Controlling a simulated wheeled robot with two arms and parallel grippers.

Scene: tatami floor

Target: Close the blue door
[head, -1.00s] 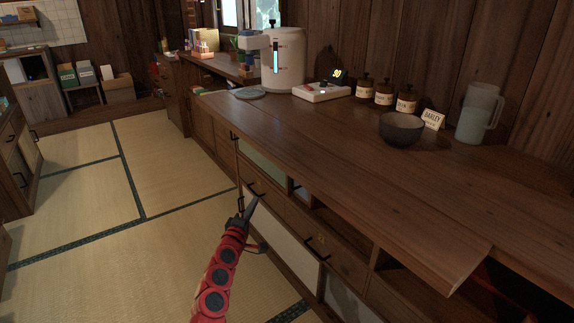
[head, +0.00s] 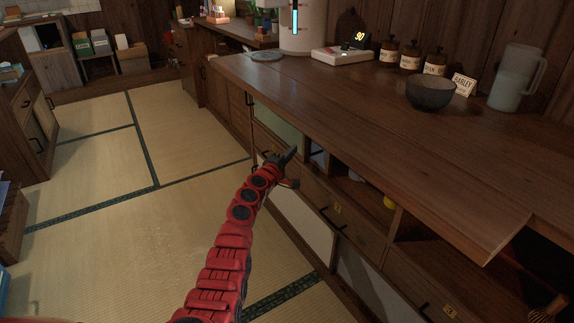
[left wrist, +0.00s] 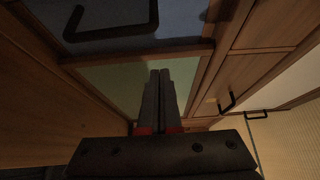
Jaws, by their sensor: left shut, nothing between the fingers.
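A blue-grey panel (left wrist: 185,20) with a black handle, which looks like the blue door, fills the top of the left wrist view. In the head view a small bluish patch (head: 318,155) shows beside the open compartment; I cannot tell how far the door stands open. A pale green panel (head: 280,130) lies to its left, and it also shows behind the fingers in the left wrist view (left wrist: 115,85). My left gripper (head: 291,152) is shut and empty at the cabinet front, near these panels; contact cannot be told. My right gripper is out of view.
The wooden counter (head: 400,130) overhangs the cabinet and carries a dark bowl (head: 430,92), a pitcher (head: 517,77), jars and a scale (head: 342,54). Drawers with black handles lie below. The tatami floor (head: 150,230) to the left is clear.

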